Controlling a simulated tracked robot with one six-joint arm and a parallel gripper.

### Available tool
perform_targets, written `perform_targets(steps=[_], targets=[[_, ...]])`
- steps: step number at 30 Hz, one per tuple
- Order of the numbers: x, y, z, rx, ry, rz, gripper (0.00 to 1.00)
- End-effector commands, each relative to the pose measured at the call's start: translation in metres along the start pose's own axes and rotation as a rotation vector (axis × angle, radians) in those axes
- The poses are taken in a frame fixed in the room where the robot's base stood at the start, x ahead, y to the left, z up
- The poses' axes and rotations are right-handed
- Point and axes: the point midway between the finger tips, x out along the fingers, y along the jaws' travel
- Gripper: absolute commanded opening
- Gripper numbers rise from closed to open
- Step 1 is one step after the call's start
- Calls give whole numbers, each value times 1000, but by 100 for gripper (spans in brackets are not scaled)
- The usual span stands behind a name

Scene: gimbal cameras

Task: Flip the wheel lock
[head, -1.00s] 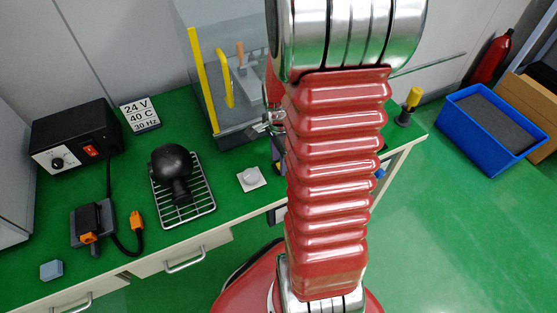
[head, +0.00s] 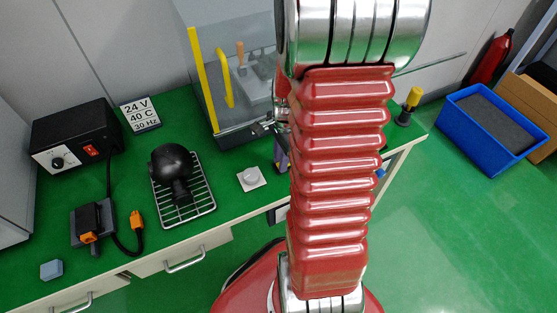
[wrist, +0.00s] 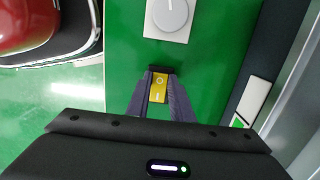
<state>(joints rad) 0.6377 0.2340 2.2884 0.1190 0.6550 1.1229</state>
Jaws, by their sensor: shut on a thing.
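My gripper (wrist: 159,92) is shut on a small yellow piece with a black end (wrist: 158,88), which sits between its two dark fingers in the wrist view. In the head view my gripper (head: 281,158) is mostly hidden beside my red arm, over the green bench top (head: 225,165). A white plate with a round pale knob (head: 251,178) lies just left of it. The plate also shows just beyond the fingers in the wrist view (wrist: 170,16), apart from them. I cannot make out which part is the wheel lock.
A black ball-shaped device (head: 172,164) sits on a wire rack (head: 200,207) to the left. A clear-walled case with yellow edges (head: 198,75) stands behind. A black power box (head: 75,135) is far left. A yellow-handled tool (head: 411,100) stands right. A blue crate (head: 490,135) is on the floor.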

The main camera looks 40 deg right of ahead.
Motion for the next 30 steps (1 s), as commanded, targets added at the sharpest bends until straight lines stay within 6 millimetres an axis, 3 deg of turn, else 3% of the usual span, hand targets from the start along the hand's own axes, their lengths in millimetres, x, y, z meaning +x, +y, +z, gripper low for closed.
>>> perform_targets(steps=[15, 27, 28, 30], targets=[[-3, -3, -10, 3, -219, -10, 0], [-4, -5, -11, 0, -245, -15, 0], [-4, -5, -11, 0, -245, -15, 22], [-4, -4, -11, 0, -245, -15, 27]])
